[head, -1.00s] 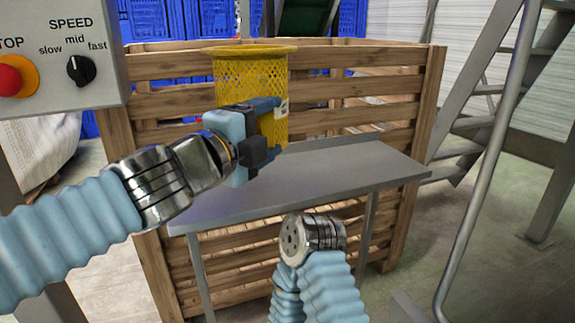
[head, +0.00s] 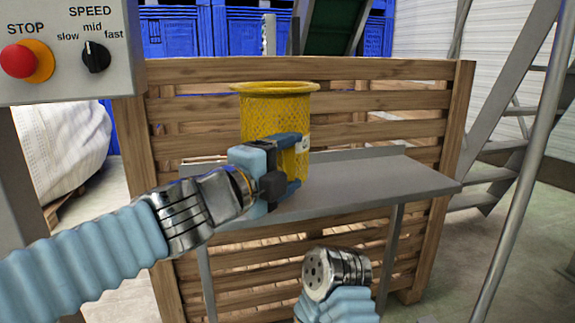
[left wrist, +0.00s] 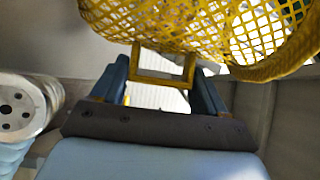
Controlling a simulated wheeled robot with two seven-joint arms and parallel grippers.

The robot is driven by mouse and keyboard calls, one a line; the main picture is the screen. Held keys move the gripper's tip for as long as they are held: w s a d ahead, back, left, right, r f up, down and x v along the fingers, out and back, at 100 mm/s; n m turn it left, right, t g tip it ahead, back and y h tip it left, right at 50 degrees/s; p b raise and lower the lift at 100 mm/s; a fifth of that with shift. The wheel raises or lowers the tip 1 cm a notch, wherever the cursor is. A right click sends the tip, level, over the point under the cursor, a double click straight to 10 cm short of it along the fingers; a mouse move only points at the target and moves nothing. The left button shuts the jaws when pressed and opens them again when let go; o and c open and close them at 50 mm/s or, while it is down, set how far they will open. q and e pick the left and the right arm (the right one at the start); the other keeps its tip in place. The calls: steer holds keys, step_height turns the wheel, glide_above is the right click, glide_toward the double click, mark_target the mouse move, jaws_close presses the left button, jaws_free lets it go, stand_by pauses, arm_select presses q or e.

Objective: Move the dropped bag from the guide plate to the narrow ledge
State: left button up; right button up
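A yellow mesh net, shaped like an upright basket with a flared rim (head: 275,105), stands over the grey metal plate (head: 385,178). It hangs over the top of the left wrist view (left wrist: 150,20). My left gripper (head: 297,160) is at its lower front; in the left wrist view its two fingers (left wrist: 160,80) flank a square yellow loop below the net and seem to hold it. Whether the net's bottom touches the plate is hidden by the gripper. My right arm ends in a bare metal flange (head: 336,272), with no gripper visible on it. I cannot pick out a separate bag or a narrow ledge.
A slatted wooden crate (head: 400,100) stands behind and below the plate. A control box (head: 65,60) with a red stop button is at the upper left. Metal stairs and a rail (head: 525,150) stand at the right. The plate's right half is clear.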

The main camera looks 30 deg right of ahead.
arm_select(q)
steer(key=o, duration=0.4)
steer(key=shift+c, duration=0.2)
steer(key=shift+r, duration=0.1)
steer(key=shift+a+r, duration=0.1)
steer(key=shift+a, duration=0.1)
steer(key=p+v, duration=0.1)
steer(key=v, duration=1)
steer(key=shift+s+a, duration=0.25)
steer(key=shift+a, duration=0.05)
